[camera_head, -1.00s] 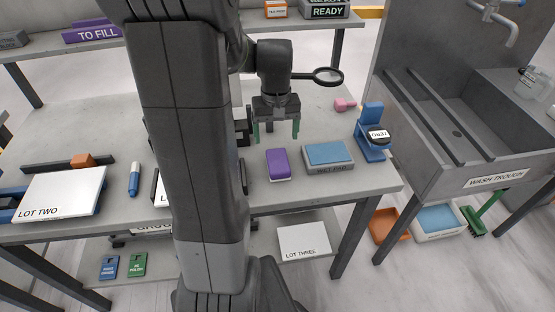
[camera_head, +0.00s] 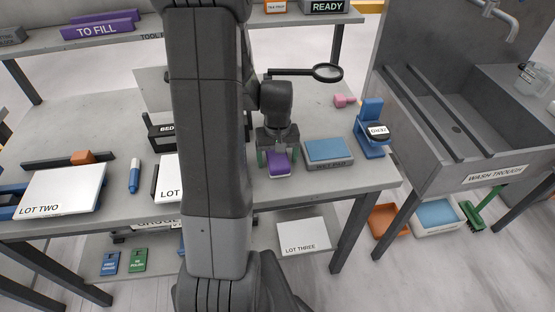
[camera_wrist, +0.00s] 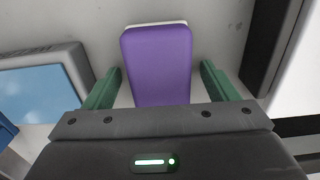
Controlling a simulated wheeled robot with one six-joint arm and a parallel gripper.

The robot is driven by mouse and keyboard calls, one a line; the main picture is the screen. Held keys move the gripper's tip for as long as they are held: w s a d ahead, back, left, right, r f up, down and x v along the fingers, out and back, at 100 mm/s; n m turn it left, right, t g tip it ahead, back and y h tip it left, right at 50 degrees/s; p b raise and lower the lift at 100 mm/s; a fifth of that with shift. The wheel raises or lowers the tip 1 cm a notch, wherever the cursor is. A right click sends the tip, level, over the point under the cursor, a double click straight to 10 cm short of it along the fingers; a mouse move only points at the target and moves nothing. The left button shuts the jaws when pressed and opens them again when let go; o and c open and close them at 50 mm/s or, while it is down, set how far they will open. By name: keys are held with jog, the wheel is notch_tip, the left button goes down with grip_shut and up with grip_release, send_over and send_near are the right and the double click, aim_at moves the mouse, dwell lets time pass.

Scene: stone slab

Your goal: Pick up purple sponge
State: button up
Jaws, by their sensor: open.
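The purple sponge (camera_head: 278,168) lies flat on the grey slab table (camera_head: 330,190), near its front edge. In the wrist view the sponge (camera_wrist: 158,62) has a pale underside layer showing at its far end. My gripper (camera_head: 277,160) is directly over the sponge and pointed down. In the wrist view my gripper's green fingers (camera_wrist: 160,90) stand apart on either side of the sponge, with a gap on each side. The gripper is open and holds nothing. The back part of the sponge is hidden by the gripper in the head view.
The blue wet pad (camera_head: 328,151) in a grey tray sits close right of the sponge. A blue stand with a black ZERO piece (camera_head: 373,128) is further right. A pink piece (camera_head: 342,101) lies behind. The LOT TWO board (camera_head: 60,190) lies at left.

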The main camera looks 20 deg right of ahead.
aim_at(277, 156)
jog(key=shift+c, duration=0.2)
jog(key=c, duration=1)
notch_tip(277, 156, up, 10)
jog(key=shift+r, duration=0.1)
